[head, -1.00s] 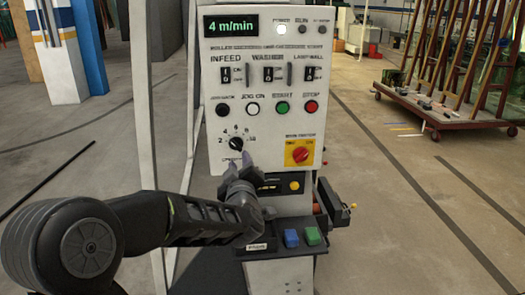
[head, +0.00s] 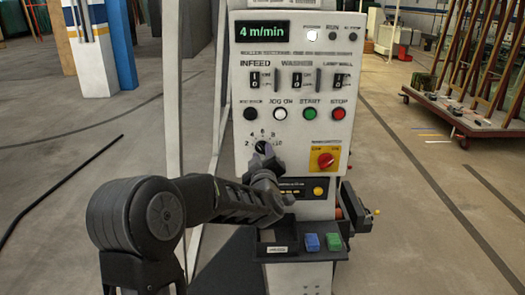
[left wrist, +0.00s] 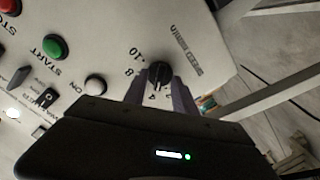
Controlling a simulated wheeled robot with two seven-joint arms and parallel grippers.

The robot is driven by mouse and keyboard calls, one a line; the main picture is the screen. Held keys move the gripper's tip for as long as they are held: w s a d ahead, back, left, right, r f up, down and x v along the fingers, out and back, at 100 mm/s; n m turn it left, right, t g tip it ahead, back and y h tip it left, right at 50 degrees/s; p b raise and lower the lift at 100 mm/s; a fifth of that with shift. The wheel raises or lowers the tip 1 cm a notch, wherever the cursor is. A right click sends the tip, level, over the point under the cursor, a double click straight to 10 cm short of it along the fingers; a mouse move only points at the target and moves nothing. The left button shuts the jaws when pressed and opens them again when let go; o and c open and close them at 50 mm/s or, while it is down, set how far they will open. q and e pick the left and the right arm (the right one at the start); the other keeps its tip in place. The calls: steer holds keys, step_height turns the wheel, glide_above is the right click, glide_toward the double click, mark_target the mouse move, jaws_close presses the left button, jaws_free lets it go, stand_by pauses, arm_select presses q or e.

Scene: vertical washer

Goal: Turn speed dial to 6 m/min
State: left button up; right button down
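The speed dial (head: 261,147) is a black knob with a numbered scale on the washer's white control panel (head: 243,190). The display (head: 262,31) above reads 4 m/min. My left gripper (head: 263,160) is at the dial from below and hides its lower part in the head view. In the left wrist view, the dial (left wrist: 158,74) lies between the two fingertips of my left gripper (left wrist: 158,84), one on each side. The fingers look parted around the knob; whether they touch it is unclear. My right gripper is not in view.
A red rotary switch on a yellow plate (head: 325,160) is right of the dial. A row of buttons, including green START (head: 310,114) and red STOP (head: 338,113), is above.

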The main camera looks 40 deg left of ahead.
arm_select(q)
steer(key=shift+w+a, duration=0.25)
steer(key=shift+w, duration=0.1)
steer(key=shift+c, duration=0.4)
jaws_close()
